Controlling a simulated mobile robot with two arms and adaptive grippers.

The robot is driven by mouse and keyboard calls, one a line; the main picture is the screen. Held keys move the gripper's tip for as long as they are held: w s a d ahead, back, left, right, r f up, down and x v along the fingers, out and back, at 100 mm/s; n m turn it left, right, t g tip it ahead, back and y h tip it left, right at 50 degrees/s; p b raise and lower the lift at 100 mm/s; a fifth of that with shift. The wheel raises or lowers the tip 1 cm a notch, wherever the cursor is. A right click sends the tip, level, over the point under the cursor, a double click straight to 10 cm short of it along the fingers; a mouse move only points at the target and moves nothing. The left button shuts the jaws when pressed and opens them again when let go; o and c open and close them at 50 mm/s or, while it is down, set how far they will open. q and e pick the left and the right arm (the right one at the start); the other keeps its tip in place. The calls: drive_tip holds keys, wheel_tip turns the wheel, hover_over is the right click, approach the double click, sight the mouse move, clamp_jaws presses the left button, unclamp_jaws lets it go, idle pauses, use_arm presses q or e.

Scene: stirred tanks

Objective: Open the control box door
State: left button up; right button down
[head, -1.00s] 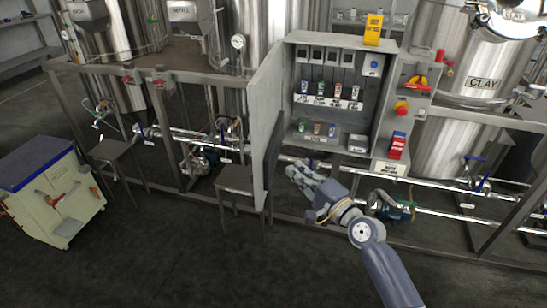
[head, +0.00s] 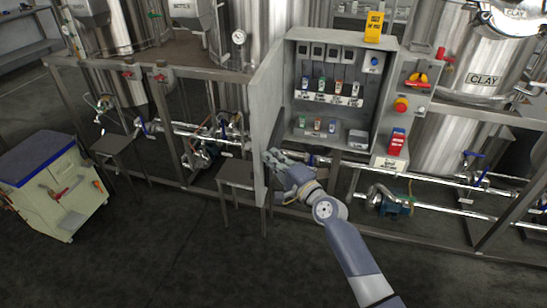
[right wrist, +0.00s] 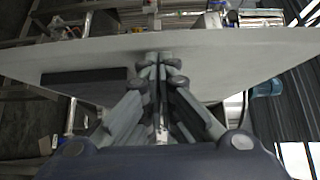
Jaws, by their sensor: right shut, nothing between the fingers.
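The control box (head: 340,135) stands at the centre of the head view, with several small coloured switches inside. Its grey door (head: 263,125) is swung out to the left, and the inside of the box is in plain sight. My right gripper (head: 272,156) is at the lower part of the door, on its inner side. In the right wrist view the shut fingertips (right wrist: 161,60) overlap the door panel (right wrist: 225,58); they are at or very near it, and contact cannot be told. Nothing is between the fingers. My left gripper is not in view.
A small stool (head: 238,176) stands just below and left of the door. A cream cabinet with a blue top (head: 52,185) is at the far left. Pipes and a metal frame run behind. The dark floor in front is clear.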

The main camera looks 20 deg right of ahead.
drive_tip(key=w+a, duration=0.3)
drive_tip(key=a, duration=0.4)
drive_tip(key=shift+w+p, duration=0.3)
drive_tip(key=shift+w, duration=0.1)
